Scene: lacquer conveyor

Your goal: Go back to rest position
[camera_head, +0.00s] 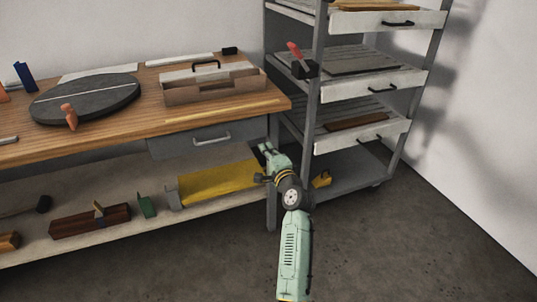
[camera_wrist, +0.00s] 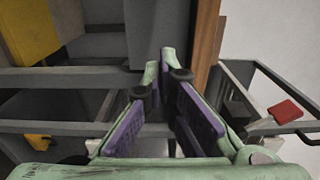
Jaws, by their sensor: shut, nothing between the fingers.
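My gripper (camera_head: 266,148) is at the end of my pale green arm, in front of the workbench's right end and left of the shelf rack in the head view. In the wrist view the purple-lined fingers of my gripper (camera_wrist: 161,70) lean together towards their tips. The gripper is shut and empty. Nothing is seen between the fingers. The exact gap to the bench's leg cannot be told.
The wooden workbench (camera_head: 150,130) holds a dark round turntable (camera_head: 88,98) and a wooden toolbox (camera_head: 212,88). A yellow bin (camera_head: 218,186) lies on its lower shelf. A grey rack with drawers (camera_head: 372,88) stands right. The floor (camera_head: 420,245) at front right is clear.

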